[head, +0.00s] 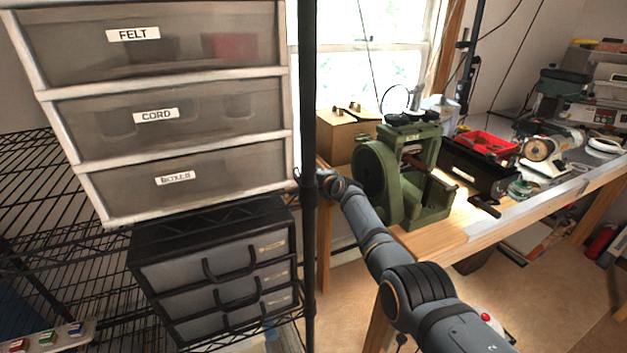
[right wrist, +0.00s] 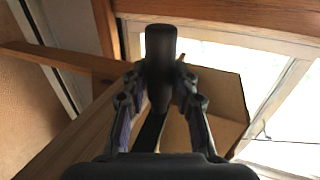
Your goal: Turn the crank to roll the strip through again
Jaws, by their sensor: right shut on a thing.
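The green rolling mill (head: 436,160) stands on the wooden bench, with a large round green wheel (head: 371,178) on its left side. A reddish-brown bar (head: 441,186) shows at its front; I cannot tell whether it is the strip. In the right wrist view, my right gripper (right wrist: 160,88) is shut on a black crank handle (right wrist: 161,42), a finger on each side. In the head view, my right arm reaches up and left past the wheel. Its gripper end is beside the black upright pole, and the crank is mostly hidden there. My left gripper is out of view.
The black pole (head: 308,120) stands close to my right gripper. A cardboard box (head: 346,137) sits behind the mill. A black case (head: 474,170) and red tray (head: 487,143) are to its right. Drawer units (head: 165,110) fill the left. The bench's front strip (head: 530,205) is fairly clear.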

